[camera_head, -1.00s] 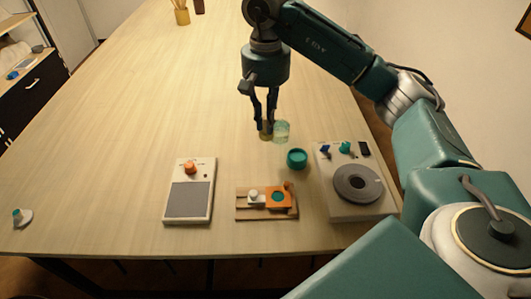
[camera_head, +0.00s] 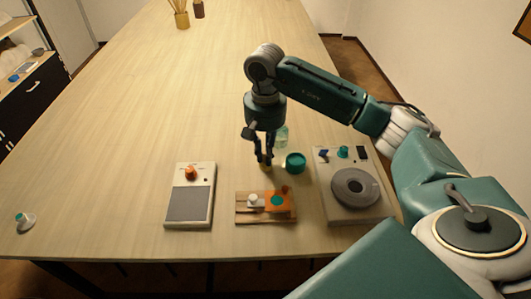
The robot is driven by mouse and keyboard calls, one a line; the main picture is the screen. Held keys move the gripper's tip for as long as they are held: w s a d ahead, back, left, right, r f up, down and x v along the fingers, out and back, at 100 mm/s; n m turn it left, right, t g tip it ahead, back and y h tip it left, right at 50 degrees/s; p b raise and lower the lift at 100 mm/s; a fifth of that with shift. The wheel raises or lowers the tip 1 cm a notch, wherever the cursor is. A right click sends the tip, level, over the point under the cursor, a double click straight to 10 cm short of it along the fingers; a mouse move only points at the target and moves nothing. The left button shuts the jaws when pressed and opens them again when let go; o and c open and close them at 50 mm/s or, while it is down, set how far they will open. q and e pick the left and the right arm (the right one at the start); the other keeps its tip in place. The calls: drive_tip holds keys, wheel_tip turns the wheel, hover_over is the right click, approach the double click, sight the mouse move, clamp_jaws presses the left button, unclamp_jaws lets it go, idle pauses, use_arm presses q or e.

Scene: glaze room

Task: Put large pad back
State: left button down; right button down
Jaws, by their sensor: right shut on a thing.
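My right gripper (camera_head: 265,157) is shut on a small tan piece (camera_head: 265,169), which shows just below its fingertips and may be the large pad. The gripper points down over the table, behind a wooden holder (camera_head: 243,219). The holder bears a small white knobbed piece (camera_head: 254,201) on its left and an orange piece (camera_head: 286,206) with a teal round spot on its right. The held piece is apart from the holder in the picture; its height over the table is hard to tell. My left gripper is not in view.
A teal round dish (camera_head: 296,163) and a clear greenish jar (camera_head: 282,135) stand close to the right gripper. A white device with an orange knob (camera_head: 190,194) is left; one with a dark disc (camera_head: 354,188) is right. The table's far left is mostly clear.

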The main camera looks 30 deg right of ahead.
sight(265, 151)
drive_tip(key=shift+f, duration=0.25)
drive_tip(key=c, duration=1.7)
unclamp_jaws()
drive_tip(key=shift+r, duration=0.1)
drive_tip(key=shift+c, duration=0.2)
drive_tip(key=shift+r, duration=0.15)
drive_tip(key=shift+r, duration=0.2)
wheel_tip(265, 151, up, 6)
drive_tip(key=shift+w+r+b, duration=0.1)
drive_tip(key=shift+r+b, duration=0.15)
drive_tip(key=shift+b, duration=0.75)
drive_tip(key=shift+r+p, duration=0.3)
drive_tip(key=shift+r, duration=2.3)
